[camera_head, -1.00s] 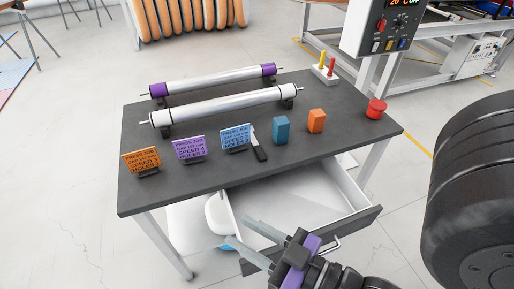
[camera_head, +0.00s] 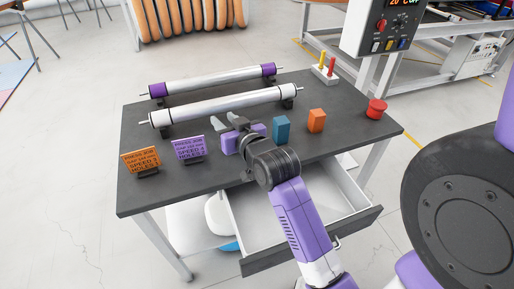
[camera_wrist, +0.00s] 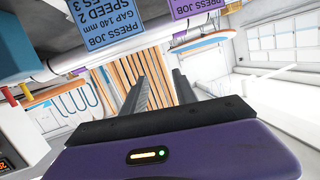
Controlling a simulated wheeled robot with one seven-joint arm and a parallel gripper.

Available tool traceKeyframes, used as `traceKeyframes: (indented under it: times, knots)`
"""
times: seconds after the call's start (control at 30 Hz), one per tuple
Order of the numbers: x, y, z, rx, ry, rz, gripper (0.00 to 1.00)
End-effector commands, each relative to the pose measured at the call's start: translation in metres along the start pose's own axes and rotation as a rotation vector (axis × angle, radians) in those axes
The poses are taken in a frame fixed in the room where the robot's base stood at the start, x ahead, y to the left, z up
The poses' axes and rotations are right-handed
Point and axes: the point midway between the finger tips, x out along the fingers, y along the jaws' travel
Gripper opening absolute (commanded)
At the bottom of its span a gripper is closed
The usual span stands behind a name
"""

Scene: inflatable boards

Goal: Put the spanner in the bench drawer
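The bench drawer (camera_head: 345,197) is pulled open below the front of the dark bench; its visible inside is pale and bare, and my arm covers part of it. No spanner can be made out in either view. My gripper (camera_head: 224,120) is above the bench, in front of the white roller, with its fingers pointing away to the back left. In the wrist view my gripper (camera_wrist: 158,76) has its two fingers apart and nothing visible between them. My gripper and wrist hide the bench spot where a black-handled, pale-bladed tool lay earlier.
On the bench (camera_head: 345,132) stand an orange card (camera_head: 141,160), a purple card (camera_head: 189,148), a blue block (camera_head: 281,131), an orange block (camera_head: 316,121) and a red button (camera_head: 377,108). Two rollers lie behind. A blue card (camera_wrist: 100,20) shows in the wrist view.

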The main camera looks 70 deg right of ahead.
Motion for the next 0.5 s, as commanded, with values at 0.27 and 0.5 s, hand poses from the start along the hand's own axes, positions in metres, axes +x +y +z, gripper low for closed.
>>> traceKeyframes:
  times: [0.27, 0.5]
  knots:
    - [0.046, 0.073, -0.025, -0.009, -0.213, 0.114, 0.35]
    - [0.043, 0.117, -0.011, -0.008, -0.514, 0.188, 0.35]
